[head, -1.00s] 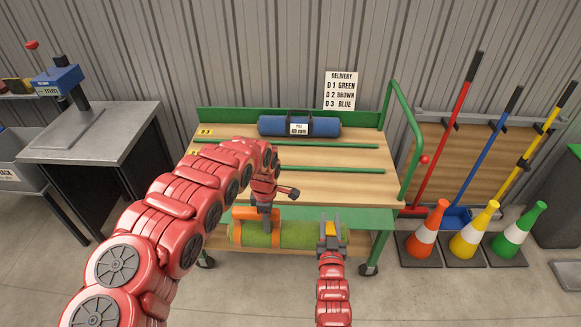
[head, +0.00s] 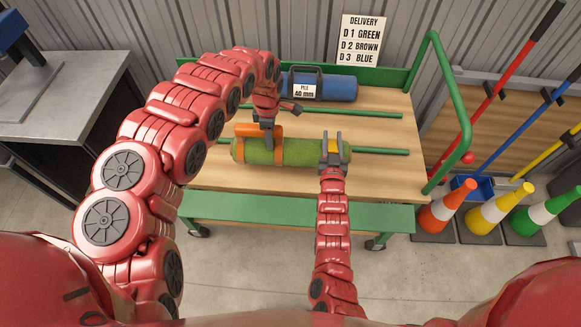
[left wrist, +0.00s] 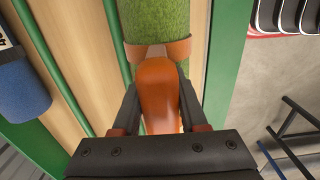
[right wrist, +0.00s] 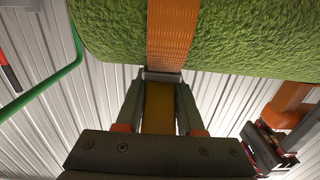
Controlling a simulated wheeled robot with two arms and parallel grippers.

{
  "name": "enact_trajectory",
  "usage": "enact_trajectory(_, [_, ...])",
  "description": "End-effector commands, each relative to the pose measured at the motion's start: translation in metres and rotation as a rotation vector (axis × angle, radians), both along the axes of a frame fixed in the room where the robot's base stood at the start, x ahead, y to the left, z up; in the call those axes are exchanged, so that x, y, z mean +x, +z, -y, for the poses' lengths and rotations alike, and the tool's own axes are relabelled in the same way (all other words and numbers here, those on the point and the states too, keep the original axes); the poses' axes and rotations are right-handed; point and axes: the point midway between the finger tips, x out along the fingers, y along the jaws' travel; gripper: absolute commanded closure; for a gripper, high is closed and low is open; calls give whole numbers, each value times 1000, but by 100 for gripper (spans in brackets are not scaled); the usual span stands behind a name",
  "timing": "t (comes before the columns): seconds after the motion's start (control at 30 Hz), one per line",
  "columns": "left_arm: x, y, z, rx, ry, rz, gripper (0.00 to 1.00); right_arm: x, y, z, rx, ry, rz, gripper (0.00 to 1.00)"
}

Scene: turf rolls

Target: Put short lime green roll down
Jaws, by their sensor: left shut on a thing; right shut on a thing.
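The short lime green roll (head: 285,152) lies level across the front part of the cart deck in the head view, in front of a green rail. Whether it touches the deck is unclear. My left gripper (head: 268,128) is shut on its orange handle, which shows in the left wrist view (left wrist: 158,85). My right gripper (head: 332,150) is shut on a yellow tab (right wrist: 158,108) by the orange strap at the roll's right end. The roll fills the top of the right wrist view (right wrist: 235,35), with the corrugated wall behind it.
A blue roll (head: 340,88) with a dark handle and label lies at the back of the wooden deck (head: 405,122). Green rails (head: 385,151) divide the deck. A green push bar (head: 451,100) stands at the right. Cones and coloured poles are beyond it.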

Motion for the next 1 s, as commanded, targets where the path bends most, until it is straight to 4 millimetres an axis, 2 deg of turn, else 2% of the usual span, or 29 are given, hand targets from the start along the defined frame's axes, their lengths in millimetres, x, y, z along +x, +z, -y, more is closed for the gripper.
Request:
enact_trajectory(0.57, [-1, -2, 1, -1, -2, -2, 100, 0, -1, -1, 0, 1, 2, 100])
enact_trajectory(1.0, [-1, -30, 2, -1, -2, -2, 100, 0, -28, -1, 0, 1, 2, 100])
